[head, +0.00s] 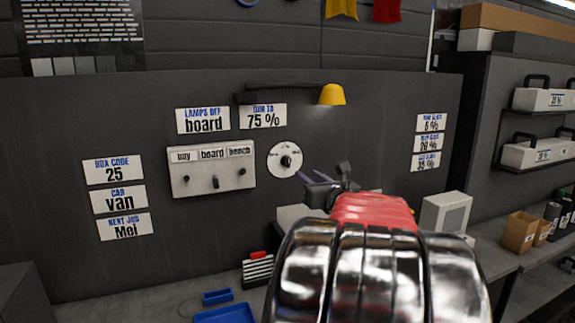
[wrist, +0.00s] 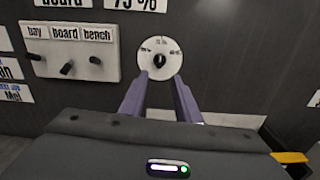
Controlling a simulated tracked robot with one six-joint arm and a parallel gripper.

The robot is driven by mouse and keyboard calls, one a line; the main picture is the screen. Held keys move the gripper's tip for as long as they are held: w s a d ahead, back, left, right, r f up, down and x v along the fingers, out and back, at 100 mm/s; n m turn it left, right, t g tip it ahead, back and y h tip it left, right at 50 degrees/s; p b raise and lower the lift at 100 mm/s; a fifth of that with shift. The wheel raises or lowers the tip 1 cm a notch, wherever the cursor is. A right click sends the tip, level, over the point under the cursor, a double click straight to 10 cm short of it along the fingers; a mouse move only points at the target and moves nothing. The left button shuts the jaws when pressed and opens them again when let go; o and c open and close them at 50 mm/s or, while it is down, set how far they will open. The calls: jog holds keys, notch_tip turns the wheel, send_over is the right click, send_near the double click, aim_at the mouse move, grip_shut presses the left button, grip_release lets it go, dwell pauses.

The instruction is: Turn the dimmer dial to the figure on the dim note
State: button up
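The dimmer dial (head: 285,160) is a round white disc with a dark knob at its centre, on the dark wall right of the switch panel. It also shows in the wrist view (wrist: 160,58), straight ahead of my fingers; its markings are too small to read. The dim note (head: 263,116) reads "DIM TO 75 %" and hangs above the dial. My gripper (head: 302,177) is just right of and below the dial in the head view. In the wrist view its two purple fingers (wrist: 160,84) stand apart with nothing between them, below the knob.
The switch panel (head: 212,168) holds three switches labelled bay, board and bench. A yellow lamp (head: 332,95) juts out above the dial. Several notes hang on the wall, one reading "LAMPS OFF board" (head: 203,121). A blue tray (head: 222,314) lies on the bench below.

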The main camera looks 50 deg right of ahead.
aim_at(288, 162)
jog(key=x, duration=1.3)
jog(key=shift+w+d, duration=0.15)
jog(key=shift+w, duration=0.2)
grip_shut()
